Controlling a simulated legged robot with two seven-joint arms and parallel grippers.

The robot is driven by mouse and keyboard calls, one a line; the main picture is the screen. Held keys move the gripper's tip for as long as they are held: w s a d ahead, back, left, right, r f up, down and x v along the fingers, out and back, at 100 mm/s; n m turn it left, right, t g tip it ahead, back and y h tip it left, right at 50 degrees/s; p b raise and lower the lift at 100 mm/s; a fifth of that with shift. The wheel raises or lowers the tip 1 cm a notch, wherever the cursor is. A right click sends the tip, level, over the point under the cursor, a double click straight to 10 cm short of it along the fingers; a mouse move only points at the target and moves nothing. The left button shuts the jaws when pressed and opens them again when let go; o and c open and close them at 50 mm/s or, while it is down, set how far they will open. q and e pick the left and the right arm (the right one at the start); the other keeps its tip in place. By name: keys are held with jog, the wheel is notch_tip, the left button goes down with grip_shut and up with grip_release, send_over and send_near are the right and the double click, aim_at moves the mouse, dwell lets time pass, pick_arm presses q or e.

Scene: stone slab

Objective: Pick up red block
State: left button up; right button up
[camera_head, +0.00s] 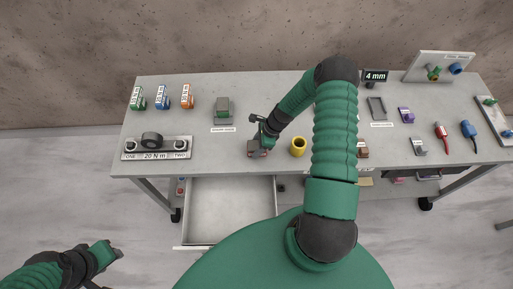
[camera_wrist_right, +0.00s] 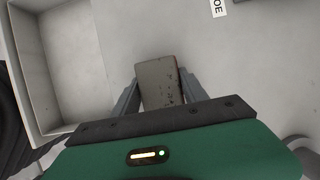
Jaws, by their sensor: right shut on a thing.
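My right gripper (camera_head: 262,143) is over the table near its front edge, shut on a small block (camera_head: 256,154). In the head view the block looks dark with a reddish front. In the right wrist view the block (camera_wrist_right: 158,82) shows a worn grey-brown face with dark specks, between the two fingers of the right gripper (camera_wrist_right: 160,88). I cannot tell whether it touches the table. My left gripper (camera_head: 113,252) is low at the lower left, away from the table, and its jaws are too unclear to read.
An open, empty-looking drawer (camera_head: 230,182) juts out below the block. A yellow cylinder (camera_head: 298,146) stands just right of the gripper. My right arm hides part of the table.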

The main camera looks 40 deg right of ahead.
grip_shut()
